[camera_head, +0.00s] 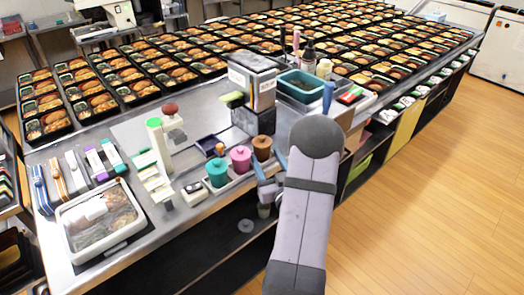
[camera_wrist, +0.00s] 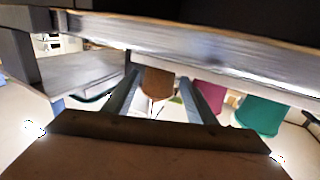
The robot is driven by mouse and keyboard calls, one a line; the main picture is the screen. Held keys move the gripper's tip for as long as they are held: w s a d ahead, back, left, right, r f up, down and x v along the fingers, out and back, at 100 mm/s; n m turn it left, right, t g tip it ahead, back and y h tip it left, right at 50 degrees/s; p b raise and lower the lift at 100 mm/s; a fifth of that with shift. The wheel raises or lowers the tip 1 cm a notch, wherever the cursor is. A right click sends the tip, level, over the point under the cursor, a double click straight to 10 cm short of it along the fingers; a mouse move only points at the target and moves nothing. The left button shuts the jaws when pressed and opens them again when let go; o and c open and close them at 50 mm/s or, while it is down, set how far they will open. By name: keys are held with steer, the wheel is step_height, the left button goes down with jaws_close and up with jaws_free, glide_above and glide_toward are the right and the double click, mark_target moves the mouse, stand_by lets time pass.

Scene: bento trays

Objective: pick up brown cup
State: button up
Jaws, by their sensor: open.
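The brown cup (camera_head: 262,146) stands at the right end of a row of three cups near the counter's front edge in the head view. My gripper (camera_head: 266,178) is open just in front of it, on the side toward the counter edge. In the wrist view the brown cup (camera_wrist: 157,83) shows beyond and between the fingertips of my gripper (camera_wrist: 160,78). Only part of the cup shows there, and I cannot tell whether a finger touches it. No object is held.
The pink cup (camera_head: 241,158) and the teal cup (camera_head: 217,172) stand to the left of the brown cup. A dark box (camera_head: 254,119) stands close behind it. A grey edge (camera_wrist: 210,38) crosses the top of the wrist view. The floor (camera_head: 430,190) at right is clear.

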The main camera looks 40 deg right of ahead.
mark_target(265, 154)
steer(key=shift+w+d+r, duration=0.1)
steer(key=shift+w+r, duration=0.1)
steer(key=shift+w, duration=0.2)
steer(key=p+x, duration=0.1)
steer(key=x, duration=0.2)
steer(key=shift+r+p, duration=0.1)
steer(key=shift+p, duration=0.25)
steer(key=shift+w+d, duration=0.3)
steer(key=shift+w, duration=0.3)
steer(key=c, duration=0.8)
